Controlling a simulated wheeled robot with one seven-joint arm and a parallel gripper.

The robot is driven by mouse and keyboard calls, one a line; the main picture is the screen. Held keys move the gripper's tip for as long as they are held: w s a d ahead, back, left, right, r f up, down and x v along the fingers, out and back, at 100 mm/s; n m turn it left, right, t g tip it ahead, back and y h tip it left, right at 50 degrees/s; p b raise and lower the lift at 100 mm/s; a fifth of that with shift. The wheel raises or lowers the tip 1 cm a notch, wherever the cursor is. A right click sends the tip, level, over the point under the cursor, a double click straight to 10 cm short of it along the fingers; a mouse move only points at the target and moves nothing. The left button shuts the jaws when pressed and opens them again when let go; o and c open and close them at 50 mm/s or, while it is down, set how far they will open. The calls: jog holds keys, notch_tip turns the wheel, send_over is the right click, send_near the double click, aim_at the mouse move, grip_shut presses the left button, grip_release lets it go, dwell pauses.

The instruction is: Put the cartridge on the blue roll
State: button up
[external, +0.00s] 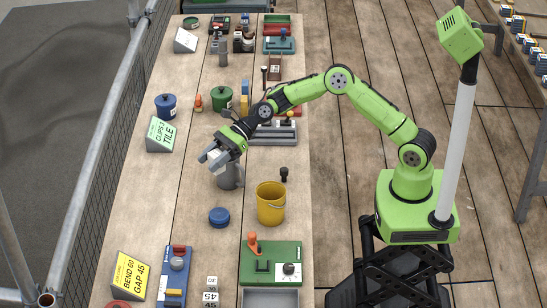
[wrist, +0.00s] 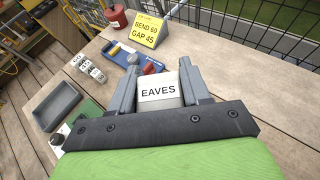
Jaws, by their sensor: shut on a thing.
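My gripper (external: 214,157) is shut on a pale block marked EAVES, and its fingers also show in the wrist view (wrist: 156,88). This block (wrist: 158,92) sits between the two fingers; I cannot tell for sure that it is the cartridge. I cannot make out the roll in the wrist view.
A yellow bucket (external: 270,204) stands right of the blue roll. A small black knob-like piece (external: 284,173) is behind it. A green board (external: 270,264), a blue tool (external: 176,275) and a yellow sign (external: 132,274) are at the near end. Bench left of the roll is clear.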

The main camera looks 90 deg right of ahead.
jog(key=a, duration=0.3)
jog(key=b, duration=0.2)
send_over(215, 216)
jog(key=shift+n+g+y, duration=0.3)
jog(key=shift+n+g, duration=0.1)
notch_tip(215, 216, down, 15)
jog(key=shift+r, duration=0.1)
jog(key=shift+f, duration=0.2)
jog(key=o, duration=1.1)
jog(key=shift+d, duration=0.1)
jog(key=shift+c, duration=0.2)
jog(key=shift+r, duration=0.2)
jog(key=p+v, duration=0.1)
jog(key=v, duration=1.1)
